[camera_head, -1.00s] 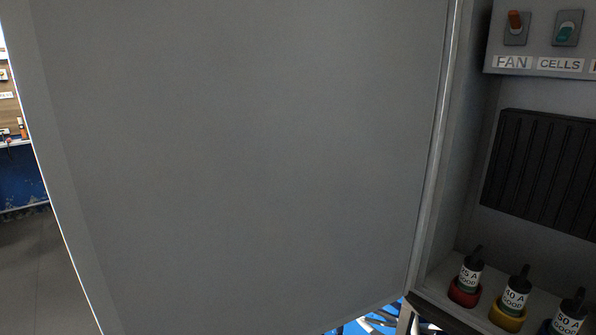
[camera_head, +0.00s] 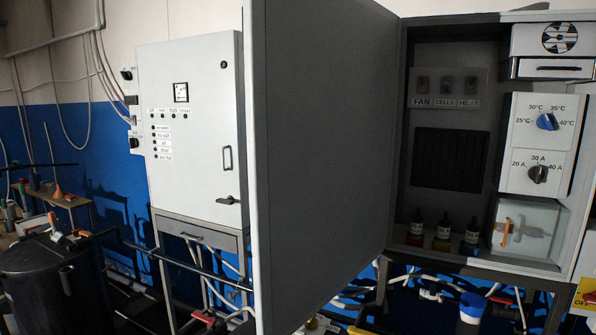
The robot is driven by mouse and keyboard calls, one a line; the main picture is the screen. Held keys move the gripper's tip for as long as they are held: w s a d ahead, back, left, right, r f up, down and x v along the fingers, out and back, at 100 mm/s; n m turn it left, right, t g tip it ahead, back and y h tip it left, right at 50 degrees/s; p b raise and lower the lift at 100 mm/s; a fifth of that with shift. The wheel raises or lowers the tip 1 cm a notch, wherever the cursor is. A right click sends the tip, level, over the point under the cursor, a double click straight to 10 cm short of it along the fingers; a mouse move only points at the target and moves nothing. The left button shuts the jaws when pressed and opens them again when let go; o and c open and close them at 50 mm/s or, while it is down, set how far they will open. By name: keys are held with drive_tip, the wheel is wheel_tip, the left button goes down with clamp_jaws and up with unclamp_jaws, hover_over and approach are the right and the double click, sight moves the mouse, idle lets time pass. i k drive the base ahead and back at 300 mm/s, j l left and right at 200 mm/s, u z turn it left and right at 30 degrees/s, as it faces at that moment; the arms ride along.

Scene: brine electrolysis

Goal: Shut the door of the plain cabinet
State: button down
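The open cabinet (camera_head: 400,140) stands right of the middle. Its big plain grey door (camera_head: 325,160) is swung wide open, hinged on the cabinet's left side and reaching toward me. I see the door's inner face and its pale free edge (camera_head: 254,190); its outer face is hidden. Inside the cabinet are switches labelled FAN, CELLS and HEAT (camera_head: 444,88), a black ribbed panel (camera_head: 449,160) and several labelled fuses (camera_head: 443,232) on the floor. My gripper is not in view.
A shut white cabinet (camera_head: 192,120) with a meter and handles stands left of the door. Dial panels (camera_head: 542,135) and a clear-fronted box (camera_head: 524,232) are right of the opening. A black drum (camera_head: 50,285) stands at lower left. Pipes and hoses run below.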

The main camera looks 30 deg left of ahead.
sight(322, 76)
drive_tip(key=j+z, duration=0.3)
drive_tip(key=j, duration=2.45)
drive_tip(key=k+j, duration=0.2)
drive_tip(key=k, duration=0.35)
drive_tip(key=i+l, duration=0.35)
drive_tip(key=l, duration=0.15)
